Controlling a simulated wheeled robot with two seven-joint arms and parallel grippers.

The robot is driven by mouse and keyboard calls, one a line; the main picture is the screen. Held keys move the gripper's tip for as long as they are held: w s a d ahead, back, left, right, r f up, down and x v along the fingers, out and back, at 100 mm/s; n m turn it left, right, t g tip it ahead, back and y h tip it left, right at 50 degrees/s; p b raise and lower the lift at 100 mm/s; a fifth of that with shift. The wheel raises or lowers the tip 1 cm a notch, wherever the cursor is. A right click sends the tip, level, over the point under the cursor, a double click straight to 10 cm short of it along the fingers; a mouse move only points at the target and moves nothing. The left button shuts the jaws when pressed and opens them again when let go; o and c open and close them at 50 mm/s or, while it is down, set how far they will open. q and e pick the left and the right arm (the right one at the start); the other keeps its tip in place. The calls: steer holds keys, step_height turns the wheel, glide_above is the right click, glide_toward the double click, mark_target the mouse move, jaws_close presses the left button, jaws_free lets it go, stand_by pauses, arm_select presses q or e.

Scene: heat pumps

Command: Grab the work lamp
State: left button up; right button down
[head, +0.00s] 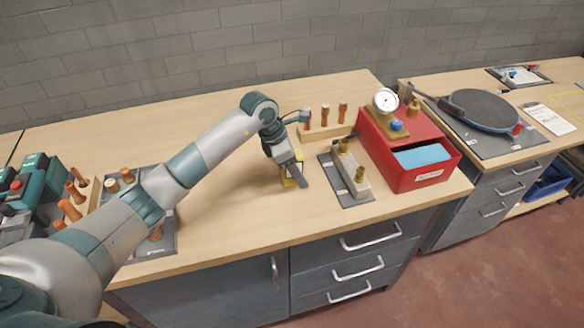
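My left arm reaches in from the left, and its gripper (297,177) points down at the workbench, left of the small grey mat. A small yellow thing (288,183) shows at the fingers, low over or on the bench top. It looks like the work lamp, mostly hidden by the gripper. I cannot tell whether the fingers are around it or beside it, or whether they are closed. My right gripper is not in view.
A wooden rack with copper pieces (327,131) stands behind the gripper. A brass-and-metal block (350,172) lies on a grey mat to the right, beside a red box (415,178) with a gauge (386,101). Green tools (38,180) stand at left. The bench's front middle is clear.

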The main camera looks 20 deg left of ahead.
arm_select(q)
steer(key=c, duration=1.3)
steer(key=shift+r, duration=0.1)
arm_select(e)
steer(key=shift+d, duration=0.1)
